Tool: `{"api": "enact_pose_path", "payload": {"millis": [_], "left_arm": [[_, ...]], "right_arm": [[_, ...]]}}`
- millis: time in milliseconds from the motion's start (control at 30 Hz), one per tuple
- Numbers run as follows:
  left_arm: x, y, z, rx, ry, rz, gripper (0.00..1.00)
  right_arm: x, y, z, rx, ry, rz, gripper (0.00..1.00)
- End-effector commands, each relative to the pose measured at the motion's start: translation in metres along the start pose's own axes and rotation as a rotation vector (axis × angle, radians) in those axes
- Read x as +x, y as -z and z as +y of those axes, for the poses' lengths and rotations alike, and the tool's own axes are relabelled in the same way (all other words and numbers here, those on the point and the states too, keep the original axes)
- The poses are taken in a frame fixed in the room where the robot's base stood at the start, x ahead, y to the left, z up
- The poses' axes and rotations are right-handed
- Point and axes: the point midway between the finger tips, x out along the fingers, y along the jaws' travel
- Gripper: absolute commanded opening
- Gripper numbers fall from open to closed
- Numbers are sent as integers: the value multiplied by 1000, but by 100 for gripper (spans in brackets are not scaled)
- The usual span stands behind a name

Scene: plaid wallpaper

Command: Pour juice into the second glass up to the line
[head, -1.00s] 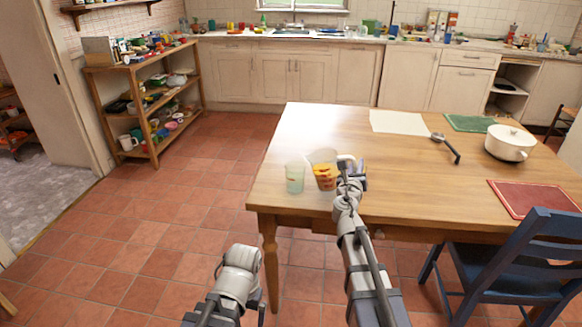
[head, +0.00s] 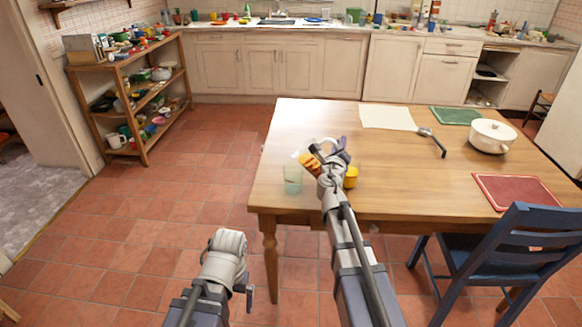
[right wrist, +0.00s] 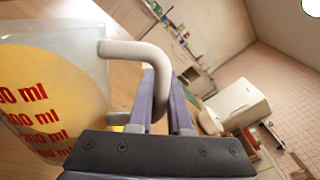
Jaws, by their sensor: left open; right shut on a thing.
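A clear jug (head: 308,161) with orange juice is off the table and tilted left, its mouth near and above a pale green see-through glass (head: 292,181). The glass stands upright near the table's front left corner; I cannot tell its level or line. No stream shows. My right gripper (head: 338,158) is shut on the jug's handle. The right wrist view shows the handle (right wrist: 130,50) between the fingers and red ml marks on the jug (right wrist: 40,110). A yellow-orange vessel (head: 351,177) stands right of my right gripper, partly hidden. My left gripper (head: 246,291) is open and empty, low before the table.
The wooden table (head: 400,190) holds a white sheet (head: 387,117), a dark-handled utensil (head: 433,142), a white pot (head: 492,136), a green mat (head: 455,116) and a red mat (head: 505,191). A blue chair (head: 510,260) stands at the front right. The table's middle is clear.

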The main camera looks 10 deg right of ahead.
Motion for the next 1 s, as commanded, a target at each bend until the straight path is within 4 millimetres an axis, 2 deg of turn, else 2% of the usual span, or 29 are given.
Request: {"api": "enact_pose_path", "payload": {"millis": [433,1000], "left_arm": [[-10,-1,-1,0,0,0,100],[-10,-1,-1,0,0,0,100]], "right_arm": [[2,-7,-7,-58,0,0,0],[2,-7,-7,-76,0,0,0]]}}
